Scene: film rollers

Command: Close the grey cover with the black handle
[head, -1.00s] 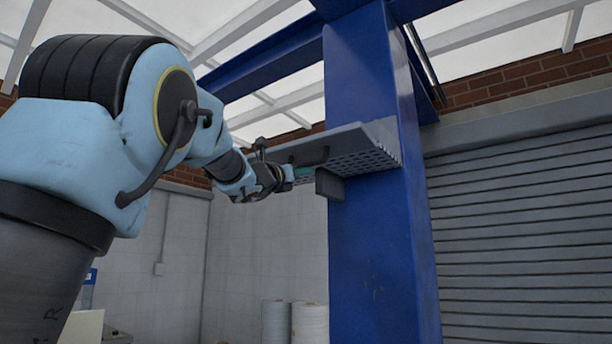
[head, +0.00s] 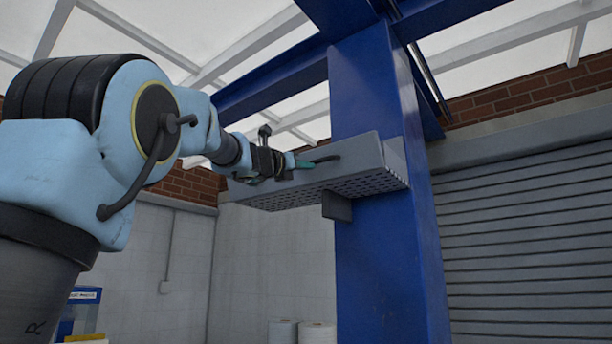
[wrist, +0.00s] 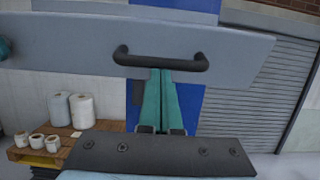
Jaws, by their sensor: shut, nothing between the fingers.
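The grey cover (head: 352,160) is a long flat panel on the front of a grey box with a perforated underside, high on a blue column. Its face looks near upright in the head view. It also fills the upper part of the wrist view (wrist: 80,45). Its black handle (head: 326,159) is a curved bar, seen whole in the wrist view (wrist: 160,61). My gripper (head: 305,164) is shut and empty at the cover's face. In the wrist view its teal fingertips (wrist: 161,72) lie just below the handle's middle, against the panel. Whether they touch is unclear.
The blue column (head: 385,240) stands behind the box, with a small dark plate (head: 336,206) below the box. A grey roller shutter (head: 530,230) is at right. White rolls (wrist: 72,110) stand on a wooden pallet at lower left. Space in front of the shutter looks free.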

